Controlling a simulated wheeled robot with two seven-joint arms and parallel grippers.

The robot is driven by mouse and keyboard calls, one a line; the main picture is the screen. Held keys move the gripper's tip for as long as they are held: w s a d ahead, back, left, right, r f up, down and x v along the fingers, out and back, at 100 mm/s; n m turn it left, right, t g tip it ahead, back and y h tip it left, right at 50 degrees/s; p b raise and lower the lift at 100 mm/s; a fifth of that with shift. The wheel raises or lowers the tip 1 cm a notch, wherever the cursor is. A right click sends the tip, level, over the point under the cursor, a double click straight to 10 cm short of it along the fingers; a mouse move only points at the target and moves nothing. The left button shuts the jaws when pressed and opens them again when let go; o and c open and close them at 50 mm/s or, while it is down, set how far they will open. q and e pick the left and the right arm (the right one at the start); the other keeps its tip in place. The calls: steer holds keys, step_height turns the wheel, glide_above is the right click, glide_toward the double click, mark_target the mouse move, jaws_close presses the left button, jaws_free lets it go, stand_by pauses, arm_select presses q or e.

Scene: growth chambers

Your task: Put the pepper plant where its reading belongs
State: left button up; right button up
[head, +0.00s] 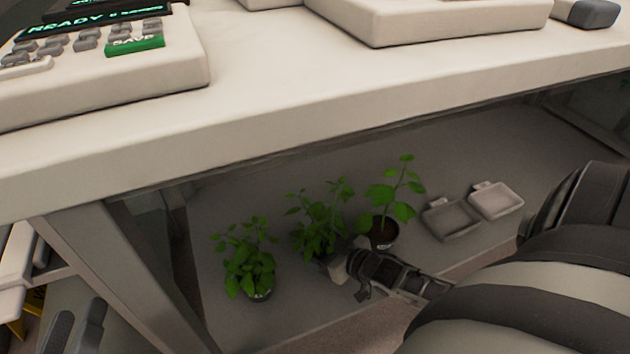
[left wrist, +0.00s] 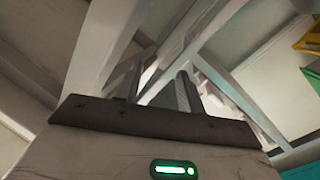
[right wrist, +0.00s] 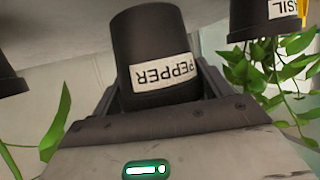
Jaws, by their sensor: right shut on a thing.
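The pepper plant (head: 318,225) is the middle one of three potted plants on the grey shelf under the bench. Its dark pot, labelled PEPPER (right wrist: 165,72), stands between my right gripper's fingers in the right wrist view, which is upside down. My right gripper (head: 338,262) is shut on this pot; I cannot tell whether the pot touches the shelf. My left gripper (head: 77,328) is at the lower left of the head view, open and empty. Its two separated fingers also show in the left wrist view (left wrist: 160,90).
The basil plant (right wrist: 272,20) is beside the pepper; a bushy plant (head: 245,262) and a taller plant (head: 390,205) flank it. Two small trays (head: 452,220) (head: 496,200) lie right. The bench top (head: 300,95) overhangs the shelf, bearing a console (head: 130,75) reading READY. A bench leg (head: 120,265) stands left.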

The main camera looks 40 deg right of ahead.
steer(key=shift+w+d+f, duration=0.15)
steer(key=shift+f, duration=0.1)
step_height(320, 180, down, 3)
steer(key=b, duration=0.4)
steer(key=shift+w+f, duration=0.1)
steer(key=shift+w, duration=0.05)
arm_select(q)
step_height(320, 180, up, 7)
steer(key=w+m+t+h, duration=0.1)
steer(key=m+t+h, duration=0.2)
steer(key=m+t, duration=0.1)
steer(key=shift+w+a+f+m, duration=0.2)
steer(key=shift+w+a+m, duration=0.1)
steer(key=shift+a+m, duration=0.15)
arm_select(e)
steer(key=shift+f, duration=0.15)
arm_select(q)
steer(key=shift+r, duration=0.2)
arm_select(e)
steer(key=o, duration=1.3)
steer(key=shift+c, duration=0.2)
